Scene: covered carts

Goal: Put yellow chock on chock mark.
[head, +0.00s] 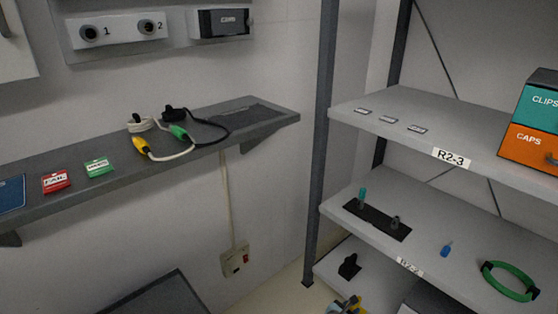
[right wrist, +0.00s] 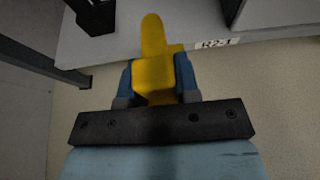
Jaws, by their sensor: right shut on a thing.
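My right gripper (right wrist: 156,78) is shut on the yellow chock (right wrist: 153,38), which sticks out past the blue fingers in the right wrist view. In front of it is the edge of a pale shelf labelled R2-1 (right wrist: 185,48). In the head view the right gripper (head: 347,306) shows only in part at the bottom edge, by the lowest visible shelf (head: 325,268). I cannot make out a chock mark in either view. My left gripper is not in view.
A black object (head: 349,266) stands on that lowest shelf. The shelf above holds a dark plate (head: 377,222) with small pegs, a blue item (head: 446,250) and a green ring (head: 508,283). A dark rack post (head: 322,140) stands at the left.

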